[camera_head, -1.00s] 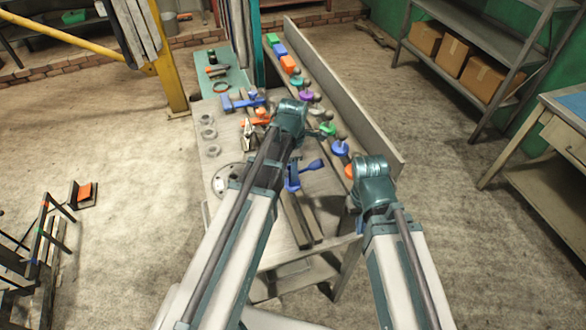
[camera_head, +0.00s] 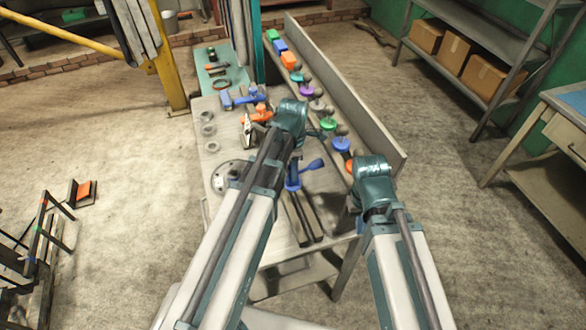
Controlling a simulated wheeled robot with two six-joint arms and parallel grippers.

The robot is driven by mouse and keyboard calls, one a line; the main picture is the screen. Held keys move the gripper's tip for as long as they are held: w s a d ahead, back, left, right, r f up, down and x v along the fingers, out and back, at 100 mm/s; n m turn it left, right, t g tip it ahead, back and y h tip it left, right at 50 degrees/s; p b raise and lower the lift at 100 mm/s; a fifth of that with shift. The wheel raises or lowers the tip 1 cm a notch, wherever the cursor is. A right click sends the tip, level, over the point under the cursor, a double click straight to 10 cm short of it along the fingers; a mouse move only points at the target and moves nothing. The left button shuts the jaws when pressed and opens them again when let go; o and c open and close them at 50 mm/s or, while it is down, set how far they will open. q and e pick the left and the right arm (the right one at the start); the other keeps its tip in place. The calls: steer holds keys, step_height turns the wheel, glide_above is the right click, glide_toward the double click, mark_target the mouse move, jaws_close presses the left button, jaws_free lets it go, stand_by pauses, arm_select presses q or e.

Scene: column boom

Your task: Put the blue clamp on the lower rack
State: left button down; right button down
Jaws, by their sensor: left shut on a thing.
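A blue clamp (camera_head: 312,166) with dark bars shows just right of my left forearm, below the wrist in the picture. My left gripper (camera_head: 292,160) is shut on it; the jaws are mostly hidden by my own arm. Another blue tool (camera_head: 240,99) lies further back on the workbench, beside an orange one (camera_head: 258,115). My right wrist stands at the bench's right edge; its jaws are hidden below it. I cannot tell for sure which frame is the lower rack; a dark rack (camera_head: 42,232) with coloured marks stands at the lower left.
The workbench (camera_head: 212,155) holds several metal rings and a round flange (camera_head: 226,176). A row of coloured knobs (camera_head: 328,124) runs along its right side, before a long upright board (camera_head: 350,100). Shelves with cardboard boxes (camera_head: 453,52) stand at the upper right.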

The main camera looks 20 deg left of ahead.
arm_select(q)
steer(key=shift+f+b, duration=0.3)
steer(key=shift+b, duration=0.05)
steer(key=shift+f+b, duration=0.35)
steer(key=shift+f+b, duration=0.65)
stand_by(0.3)
steer(key=shift+r+p, duration=0.8)
steer(key=shift+f, duration=0.25)
stand_by(0.7)
steer(key=shift+f+b, duration=0.35)
steer(key=shift+b, duration=0.2)
steer(key=shift+f, duration=0.1)
stand_by(0.4)
steer(key=shift+r+p, duration=0.6)
steer(key=shift+r, duration=0.1)
steer(key=shift+f+b, duration=0.3)
steer(key=shift+b, duration=0.05)
stand_by(0.7)
